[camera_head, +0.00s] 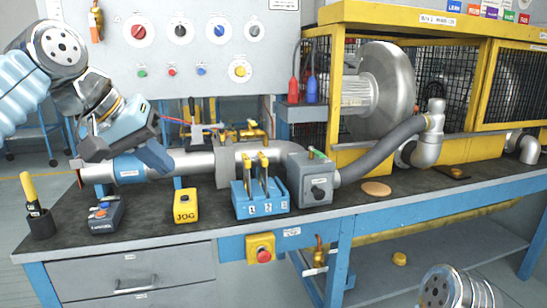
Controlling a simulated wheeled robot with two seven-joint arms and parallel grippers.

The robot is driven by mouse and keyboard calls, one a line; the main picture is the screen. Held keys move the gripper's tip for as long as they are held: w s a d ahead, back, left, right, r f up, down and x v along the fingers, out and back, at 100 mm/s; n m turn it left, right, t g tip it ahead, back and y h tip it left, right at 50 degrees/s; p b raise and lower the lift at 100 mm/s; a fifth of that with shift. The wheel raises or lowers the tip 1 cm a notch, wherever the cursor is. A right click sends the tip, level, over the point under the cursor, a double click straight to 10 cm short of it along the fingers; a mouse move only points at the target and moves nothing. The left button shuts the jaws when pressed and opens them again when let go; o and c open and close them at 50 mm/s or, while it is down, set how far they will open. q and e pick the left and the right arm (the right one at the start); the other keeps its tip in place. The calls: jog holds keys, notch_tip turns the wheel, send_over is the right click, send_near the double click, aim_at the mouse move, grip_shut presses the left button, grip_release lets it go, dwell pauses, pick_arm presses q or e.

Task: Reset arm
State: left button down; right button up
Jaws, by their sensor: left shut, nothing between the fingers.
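My left arm comes in from the left with its gripper (157,158) just above or in front of the grey pipe (192,163) on the bench. The gripper is shut and empty. I cannot tell whether it touches the pipe. Part of the pipe is hidden behind it. A rounded metal link of my right arm shows at the bottom right edge; the right gripper is out of view.
A yellow blower cage (440,20) stands behind right. A yellow-handled tool (29,190) stands front left.

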pick_arm(q)
jog(key=w+d+f, duration=0.2)
jog(key=w+f, duration=0.2)
jog(key=f, duration=0.2)
jog(key=w+d+f+g, duration=0.1)
jog(key=w+f, duration=0.2)
jog(key=f, duration=0.4)
jog(key=w+d+f, duration=0.2)
jog(key=w+f, duration=0.2)
jog(key=f, duration=0.2)
notch_tip(320, 180, down, 21)
jog(key=d+g+y, duration=0.1)
jog(key=d, duration=0.1)
jog(key=s+f+g, duration=0.1)
jog(key=s+f, duration=0.4)
jog(key=f, duration=0.5)
jog(key=s+f+g, duration=0.1)
jog(key=s+f, duration=0.4)
jog(key=f, duration=0.4)
jog(key=s+f, duration=0.4)
jog(key=s, duration=0.4)
jog(key=s+d+f+n, duration=0.1)
jog(key=s+f, duration=0.4)
jog(key=s, duration=0.3)
jog(key=shift+s+f+g, duration=0.3)
jog(key=shift+s+g, duration=0.05)
jog(key=shift+g, duration=0.05)
